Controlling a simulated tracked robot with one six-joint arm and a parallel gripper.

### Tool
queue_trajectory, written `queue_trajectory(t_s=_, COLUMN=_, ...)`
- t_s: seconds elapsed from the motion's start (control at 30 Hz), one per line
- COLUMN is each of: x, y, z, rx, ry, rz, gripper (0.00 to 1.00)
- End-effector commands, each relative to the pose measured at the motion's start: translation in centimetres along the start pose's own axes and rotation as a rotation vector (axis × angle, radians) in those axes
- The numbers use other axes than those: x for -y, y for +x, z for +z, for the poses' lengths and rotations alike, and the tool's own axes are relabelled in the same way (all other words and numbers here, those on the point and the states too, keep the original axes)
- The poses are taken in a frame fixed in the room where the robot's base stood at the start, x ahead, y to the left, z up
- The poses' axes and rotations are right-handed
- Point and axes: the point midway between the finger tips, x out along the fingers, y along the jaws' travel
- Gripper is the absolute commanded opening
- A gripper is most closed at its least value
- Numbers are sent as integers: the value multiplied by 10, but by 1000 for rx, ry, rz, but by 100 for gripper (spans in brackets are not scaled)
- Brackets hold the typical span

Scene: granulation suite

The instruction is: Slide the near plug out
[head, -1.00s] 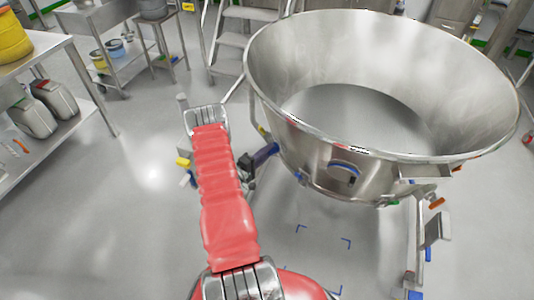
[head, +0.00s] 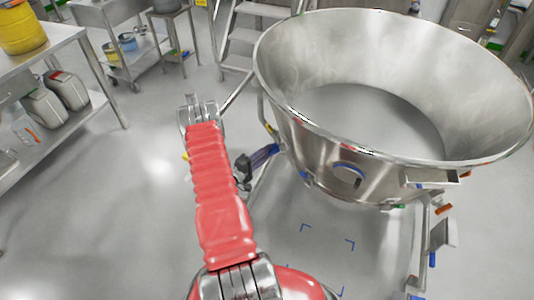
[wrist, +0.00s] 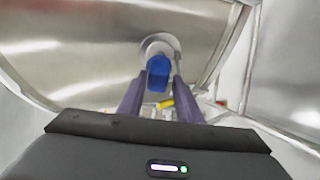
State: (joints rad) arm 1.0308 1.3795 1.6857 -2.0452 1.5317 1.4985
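A blue plug (wrist: 158,74) sits in a round metal collar (wrist: 160,46) on the side of a large steel bowl (wrist: 75,35), in the wrist view. My gripper (wrist: 159,78) has its two purple fingers apart, one on each side of the plug. The plug lies between or just beyond the fingertips, and I see no clear contact. In the head view my gripper (head: 272,150) points right at the lower left wall of the bowl (head: 315,150). The plug cannot be made out for certain there.
Metal frame legs (head: 420,250) stand under the bowl. Steel steps (head: 240,40) stand behind it. A bench with a yellow drum (head: 22,28) and grey canisters (head: 42,108) is at the left. The floor between bench and arm is clear.

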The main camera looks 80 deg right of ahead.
Motion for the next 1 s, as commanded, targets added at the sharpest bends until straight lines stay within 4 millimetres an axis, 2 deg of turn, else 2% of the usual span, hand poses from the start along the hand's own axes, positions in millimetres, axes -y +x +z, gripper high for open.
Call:
queue_trajectory(t_s=0.17, x=-1, y=3, z=2, rx=6, ry=2, rz=2, gripper=44)
queue_trajectory(t_s=0.53, x=-2, y=-1, z=2, rx=8, ry=4, rz=3, gripper=44)
queue_trajectory(t_s=0.67, x=-2, y=-14, z=1, rx=7, ry=4, rz=4, gripper=44)
queue_trajectory(t_s=1.0, x=-1, y=-68, z=1, rx=6, ry=3, rz=3, gripper=44)
